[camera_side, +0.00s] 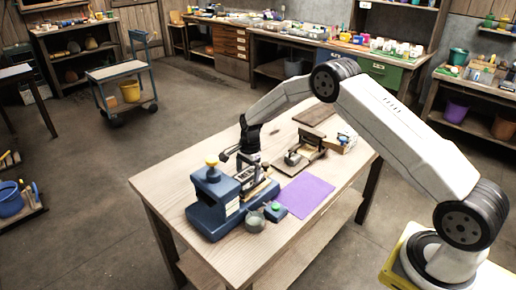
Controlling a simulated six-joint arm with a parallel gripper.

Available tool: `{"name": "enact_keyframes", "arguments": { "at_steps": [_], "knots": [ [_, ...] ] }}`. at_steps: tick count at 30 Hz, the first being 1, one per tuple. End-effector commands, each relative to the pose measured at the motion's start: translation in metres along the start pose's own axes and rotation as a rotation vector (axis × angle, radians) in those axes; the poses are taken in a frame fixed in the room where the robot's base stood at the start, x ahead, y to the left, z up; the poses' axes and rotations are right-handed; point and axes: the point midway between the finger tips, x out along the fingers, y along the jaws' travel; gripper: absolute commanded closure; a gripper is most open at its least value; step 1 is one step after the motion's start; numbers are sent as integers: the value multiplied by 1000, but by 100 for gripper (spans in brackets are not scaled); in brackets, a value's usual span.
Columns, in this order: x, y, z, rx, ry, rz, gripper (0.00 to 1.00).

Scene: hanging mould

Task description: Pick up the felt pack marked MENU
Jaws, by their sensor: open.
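No marking MENU is legible in this view, so I cannot tell which item is the felt pack. A flat purple sheet (304,196) lies on the wooden table (165,187). My gripper (251,160) points down at the blue machine's back end, left of the sheet. It is open; its fingertips are small here, and I cannot tell whether anything lies between them. The blue machine (213,200) has a yellow knob on top and pale items at its middle, partly hidden by my gripper.
A grey round cup (255,222) and a small blue box with a green button (275,211) stand in front of the machine. A wood-and-metal device (305,148) and an open box of small coloured items (345,142) stand at the back right. The table's front right is clear.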

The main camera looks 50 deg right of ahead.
Motion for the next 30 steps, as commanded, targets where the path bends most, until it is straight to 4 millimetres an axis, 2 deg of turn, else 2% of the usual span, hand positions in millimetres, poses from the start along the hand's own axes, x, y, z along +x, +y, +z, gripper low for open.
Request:
{"name": "enact_keyframes", "arguments": {
  "at_steps": [6, 20, 23, 27, 28, 30],
  "knots": [
    [13, 0, 0, 0, 0, -1, 0],
    [13, 0, 0, 0, 0, -1, 0],
    [13, 0, 0, 0, 0, -1, 29],
    [13, 0, 0, 0, 0, -1, 73],
    [12, 0, 0, 0, 0, -2, 79],
    [12, 0, 0, 0, 0, -2, 79]
  ]
}}
